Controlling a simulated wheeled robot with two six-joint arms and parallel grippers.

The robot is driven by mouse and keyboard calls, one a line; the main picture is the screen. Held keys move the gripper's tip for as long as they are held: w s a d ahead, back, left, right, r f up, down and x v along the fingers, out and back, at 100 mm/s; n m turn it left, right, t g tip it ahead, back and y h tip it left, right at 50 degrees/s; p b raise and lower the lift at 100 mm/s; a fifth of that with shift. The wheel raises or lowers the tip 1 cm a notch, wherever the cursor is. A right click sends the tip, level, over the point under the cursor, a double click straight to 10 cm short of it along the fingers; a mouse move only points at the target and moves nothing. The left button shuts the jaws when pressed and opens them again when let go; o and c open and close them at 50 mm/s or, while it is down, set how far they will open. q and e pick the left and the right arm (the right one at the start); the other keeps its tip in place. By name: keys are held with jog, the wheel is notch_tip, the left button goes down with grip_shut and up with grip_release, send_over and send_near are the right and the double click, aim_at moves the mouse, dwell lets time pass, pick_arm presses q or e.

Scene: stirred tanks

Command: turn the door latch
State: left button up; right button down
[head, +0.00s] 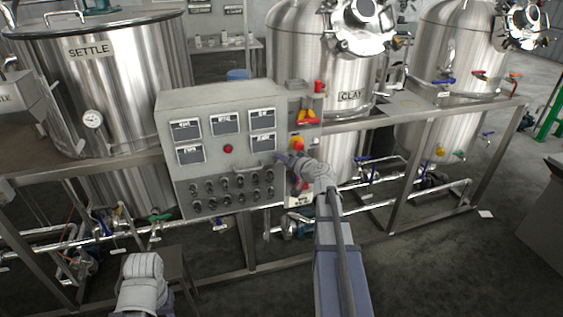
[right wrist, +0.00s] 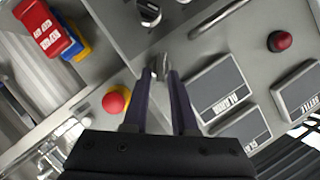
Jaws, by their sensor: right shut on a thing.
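A grey control cabinet (head: 215,102) stands on the frame in front of the tanks. My right gripper (head: 284,158) reaches to the right edge of its door. In the right wrist view the two dark fingers of my right gripper (right wrist: 158,88) are shut on a small metal latch (right wrist: 160,66) at the door's edge. Most of the latch is hidden between the fingertips, and I cannot tell how far it is turned. In the head view the gripper covers it. My left arm shows at the lower left, but its gripper does not.
A red button (right wrist: 115,102) sits close beside the fingers. Black knobs, a long handle (right wrist: 217,18) and label plates are on the door. Red, yellow and blue tags (right wrist: 55,32) hang nearby. Steel tanks (head: 110,80) stand behind, with pipes and valves below.

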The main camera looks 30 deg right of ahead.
jog(key=m+t+y+b, duration=0.1)
jog(key=m+b, duration=0.1)
jog(key=f+m+t+b, duration=0.1)
jog(key=m+b, duration=0.2)
jog(key=m+t+y+b, duration=0.1)
jog(key=m+b, duration=0.1)
jog(key=shift+s+d+f+m+y, duration=0.1)
jog(key=shift+d+f+m+y, duration=0.2)
jog(key=shift+d+m, duration=0.1)
jog(key=shift+b, duration=0.3)
dwell(0.3)
jog(key=c, duration=0.9)
grip_release()
